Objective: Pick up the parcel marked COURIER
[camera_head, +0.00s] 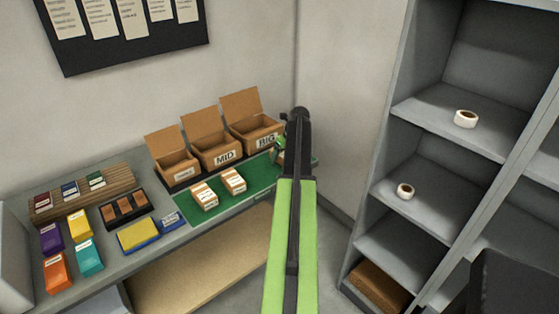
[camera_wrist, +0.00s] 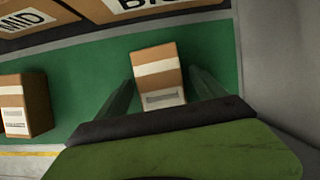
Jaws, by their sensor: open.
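Two brown parcels with white bands, a left one (camera_head: 203,195) and a right one (camera_head: 233,181), sit on the green mat (camera_head: 190,214) in the head view. A third parcel (camera_wrist: 157,68) lies on the mat in the wrist view, between the fingers of my gripper (camera_wrist: 160,82). My gripper is open, with a finger on each side of it; I cannot tell whether they touch it. In the head view my arm mostly hides that parcel. Another parcel (camera_wrist: 36,102) stands to its left in the wrist view. The parcels' label print is too small to read, so I cannot tell which says COURIER.
Three open cardboard boxes stand behind the mat, including MID (camera_head: 217,152) and BIG (camera_head: 254,135). Coloured boxes, a yellow sponge-like block (camera_head: 138,236) and a wooden rack (camera_head: 82,190) lie left. Grey shelves (camera_head: 425,175) stand right.

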